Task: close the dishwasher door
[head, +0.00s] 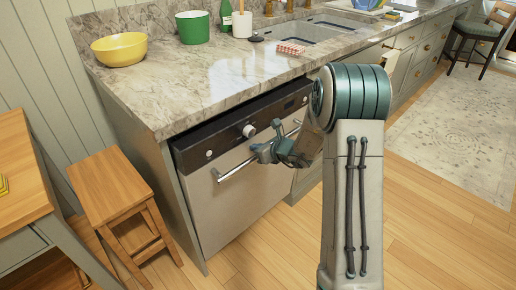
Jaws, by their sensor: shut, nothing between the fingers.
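The dishwasher (238,195) is set under the marble counter, with a steel front, a black control strip with knobs along its top, and a bar handle (238,170). Its door stands nearly upright; a dark gap shows along its top edge under the counter, and I cannot tell whether it is fully shut. My gripper (262,153) is shut and empty in front of the upper right part of the door, close to the handle. I cannot tell whether it touches the door. My gripper and arm hide part of the handle and the door's right side.
A wooden stool (110,187) and a wooden table (20,180) stand at the left. The counter (190,90) holds a yellow bowl (120,49), a green pot (193,27) and a sink (310,30). Wooden floor in front of the dishwasher is clear.

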